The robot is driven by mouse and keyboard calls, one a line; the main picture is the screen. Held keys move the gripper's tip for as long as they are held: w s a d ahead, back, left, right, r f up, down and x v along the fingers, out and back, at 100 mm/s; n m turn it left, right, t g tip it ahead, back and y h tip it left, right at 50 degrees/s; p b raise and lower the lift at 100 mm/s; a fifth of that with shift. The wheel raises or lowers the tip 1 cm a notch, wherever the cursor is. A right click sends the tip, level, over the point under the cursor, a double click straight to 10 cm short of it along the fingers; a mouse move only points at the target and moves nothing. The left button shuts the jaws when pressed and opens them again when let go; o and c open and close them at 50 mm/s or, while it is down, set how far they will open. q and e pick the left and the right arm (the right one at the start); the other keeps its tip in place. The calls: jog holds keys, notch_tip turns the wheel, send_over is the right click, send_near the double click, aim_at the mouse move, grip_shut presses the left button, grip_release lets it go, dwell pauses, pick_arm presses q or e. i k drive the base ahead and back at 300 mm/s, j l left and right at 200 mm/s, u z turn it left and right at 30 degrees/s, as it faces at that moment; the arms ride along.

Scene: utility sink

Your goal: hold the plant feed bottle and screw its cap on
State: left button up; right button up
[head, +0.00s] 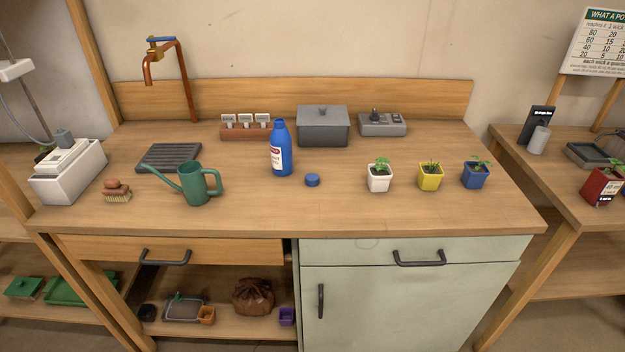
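The plant feed bottle (281,150) is blue with a white and red label. It stands upright near the middle of the wooden counter, its narrow neck at the top. A small round blue cap (312,180) lies on the counter just to the right of the bottle and a little nearer, apart from it. Neither of my grippers shows in the head view, and nothing is holding the bottle or the cap.
A green watering can (195,184) stands left of the bottle. White (379,179), yellow (430,177) and blue (475,175) plant pots stand to the right. A grey lidded box (323,127) is behind. The counter's front strip (290,218) is clear.

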aim_at(280, 146)
jog(key=z, duration=1.6)
jog(key=j, duration=0.8)
jog(key=k+j, duration=0.1)
jog(key=j, duration=0.7)
